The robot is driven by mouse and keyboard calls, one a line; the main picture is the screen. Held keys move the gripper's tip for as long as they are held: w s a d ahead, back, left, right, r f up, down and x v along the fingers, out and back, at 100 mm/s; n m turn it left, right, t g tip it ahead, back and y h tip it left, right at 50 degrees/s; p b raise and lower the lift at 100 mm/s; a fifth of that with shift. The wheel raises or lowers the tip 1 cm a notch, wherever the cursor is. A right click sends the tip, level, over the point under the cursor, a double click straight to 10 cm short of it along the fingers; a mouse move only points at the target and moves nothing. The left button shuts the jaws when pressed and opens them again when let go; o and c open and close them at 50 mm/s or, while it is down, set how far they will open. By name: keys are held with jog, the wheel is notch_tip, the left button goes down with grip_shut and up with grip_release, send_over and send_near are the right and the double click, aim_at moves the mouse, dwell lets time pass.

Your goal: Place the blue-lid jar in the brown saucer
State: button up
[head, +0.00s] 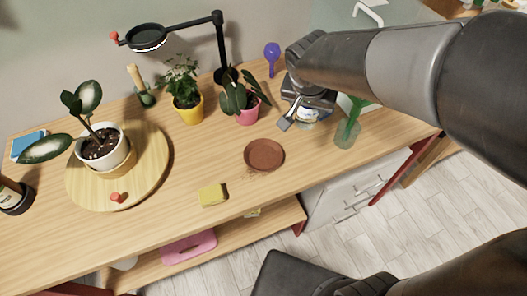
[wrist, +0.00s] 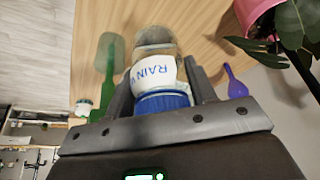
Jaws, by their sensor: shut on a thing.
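The blue-lid jar (wrist: 160,75) is between my gripper's fingers in the wrist view, its blue lid toward the palm and its white label reading "RAIN". My gripper (wrist: 165,90) is shut on it. In the head view my gripper (head: 300,118) is at the right part of the table, and only a small part of the jar (head: 308,124) shows under it. I cannot tell whether the jar touches the table. The brown saucer (head: 264,154) lies empty on the table, to the left of and nearer than my gripper.
A glass with a green item (head: 347,134) stands right of my gripper. A pink-potted plant (head: 247,112) and a purple spoon-like thing (head: 272,55) are behind and left. A yellow sponge (head: 212,194) lies near the front edge.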

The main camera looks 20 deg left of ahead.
jog(key=s+d, duration=0.2)
jog(key=s, duration=0.2)
send_over(263, 157)
notch_tip(263, 157, down, 8)
jog(key=shift+r, duration=0.15)
jog(key=shift+f, duration=1.9)
jog(key=shift+f, duration=0.1)
jog(key=o, duration=1.1)
